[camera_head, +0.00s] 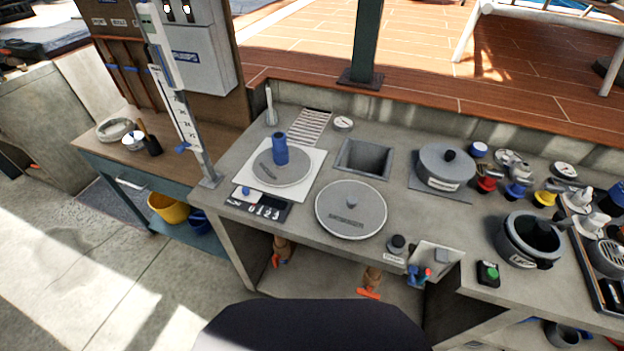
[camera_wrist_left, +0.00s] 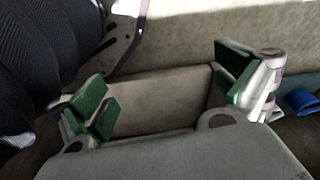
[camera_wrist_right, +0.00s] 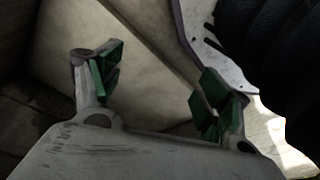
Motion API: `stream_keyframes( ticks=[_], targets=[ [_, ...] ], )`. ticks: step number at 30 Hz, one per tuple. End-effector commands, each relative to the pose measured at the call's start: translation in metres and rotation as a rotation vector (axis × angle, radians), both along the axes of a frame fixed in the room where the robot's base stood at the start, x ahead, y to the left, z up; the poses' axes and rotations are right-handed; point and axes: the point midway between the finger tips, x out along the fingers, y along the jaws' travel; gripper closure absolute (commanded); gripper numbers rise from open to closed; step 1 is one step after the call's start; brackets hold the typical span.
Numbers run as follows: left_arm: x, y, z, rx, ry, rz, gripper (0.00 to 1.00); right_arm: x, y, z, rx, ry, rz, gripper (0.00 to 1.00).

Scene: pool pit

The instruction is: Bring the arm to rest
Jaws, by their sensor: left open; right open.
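My left gripper (camera_wrist_left: 163,92) shows in the left wrist view with its two green-padded fingers wide apart and nothing between them. A pale concrete surface lies beyond it, and a blue item shows at the right edge. My right gripper (camera_wrist_right: 160,88) shows in the right wrist view, also open and empty, with pale and dark surfaces beyond it. Dark ribbed parts show beside both grippers, at the left in the left wrist view and at the right in the right wrist view. Neither gripper nor arm shows in the head view.
A grey counter (camera_head: 292,217) carries a round lid (camera_head: 351,212), a scale plate with a blue-handled disc (camera_head: 281,172), a square recess (camera_head: 362,160), a lidded pot (camera_head: 445,169) and a black-rimmed pot (camera_head: 527,241). A yellow bucket (camera_head: 167,207) sits under the left bench. Floor at the left is clear.

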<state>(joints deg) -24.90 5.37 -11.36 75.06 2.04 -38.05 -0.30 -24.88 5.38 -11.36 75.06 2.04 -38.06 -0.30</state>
Motion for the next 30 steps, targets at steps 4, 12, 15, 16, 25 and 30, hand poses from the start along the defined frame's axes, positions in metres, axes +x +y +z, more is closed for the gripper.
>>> stream_keyframes(
  ticks=[4, 12, 15, 16, 25, 30],
  targets=[
    [-0.014, 0.005, 0.003, 0.008, 0.012, 0.0, 0.0, -0.014, -0.005, 0.003, -0.008, 0.013, 0.0, 0.23],
    [-0.04, 0.015, 0.002, 0.021, 0.029, -0.001, 0.0, -0.04, -0.015, 0.002, -0.021, 0.03, 0.001, 0.23],
    [-0.051, 0.019, 0.003, 0.025, 0.037, -0.002, 0.0, -0.051, -0.019, 0.003, -0.025, 0.038, 0.002, 0.23],
    [-0.054, 0.02, 0.003, 0.027, 0.039, -0.001, 0.0, -0.055, -0.02, 0.003, -0.027, 0.039, 0.002, 0.23],
    [-0.088, 0.032, 0.009, 0.04, 0.06, -0.005, 0.0, -0.088, -0.032, 0.009, -0.04, 0.06, 0.005, 0.23],
    [-0.107, 0.038, 0.015, 0.047, 0.07, -0.008, 0.0, -0.107, -0.038, 0.015, -0.047, 0.07, 0.008, 0.23]
  ],
)
